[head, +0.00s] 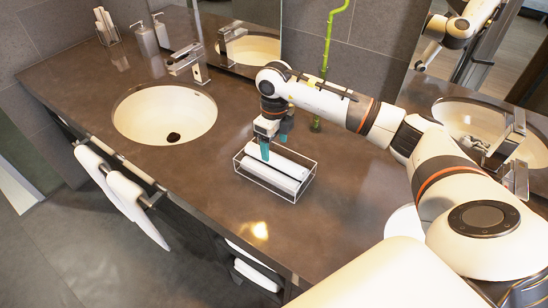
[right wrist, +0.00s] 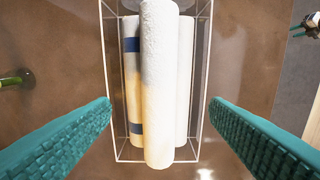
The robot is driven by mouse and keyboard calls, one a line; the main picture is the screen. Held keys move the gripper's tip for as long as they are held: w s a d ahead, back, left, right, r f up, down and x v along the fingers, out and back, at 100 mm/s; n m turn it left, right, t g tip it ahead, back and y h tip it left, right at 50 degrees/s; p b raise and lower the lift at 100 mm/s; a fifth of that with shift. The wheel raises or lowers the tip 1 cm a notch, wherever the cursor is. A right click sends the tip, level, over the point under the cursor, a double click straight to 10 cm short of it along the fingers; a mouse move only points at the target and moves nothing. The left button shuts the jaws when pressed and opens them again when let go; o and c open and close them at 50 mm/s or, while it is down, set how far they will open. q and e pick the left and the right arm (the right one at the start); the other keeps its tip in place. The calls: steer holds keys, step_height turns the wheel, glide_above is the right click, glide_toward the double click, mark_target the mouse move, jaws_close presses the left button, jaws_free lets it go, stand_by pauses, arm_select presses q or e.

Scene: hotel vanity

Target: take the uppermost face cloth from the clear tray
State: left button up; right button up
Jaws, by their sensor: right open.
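The clear tray (head: 268,187) stands on the brown counter and holds rolled white face cloths. The uppermost face cloth (right wrist: 160,70) lies lengthwise on top of the others in the right wrist view. Below it, one roll with blue bands (right wrist: 132,90) shows on the left and a plain white roll (right wrist: 186,75) on the right. My right gripper (head: 274,147) is above the tray, pointing down. Its teal fingers are open and empty, one on each side of the tray in the right wrist view. A small dark and teal part at that view's upper right edge may be my left gripper (right wrist: 306,28).
A round sink (head: 165,112) with a tap (head: 187,60) is to the left. Another sink (head: 490,130) is at the right. A green bamboo stalk (head: 328,45) stands behind the tray. The counter left of the tray is clear.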

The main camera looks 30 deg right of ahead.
mark_target(274, 155)
step_height(274, 155, down, 4)
steer(key=shift+r+p, duration=0.15)
steer(key=shift+p, duration=0.7)
steer(key=shift+w+f, duration=0.1)
steer(key=shift+f, duration=0.35)
steer(key=c, duration=1.1)
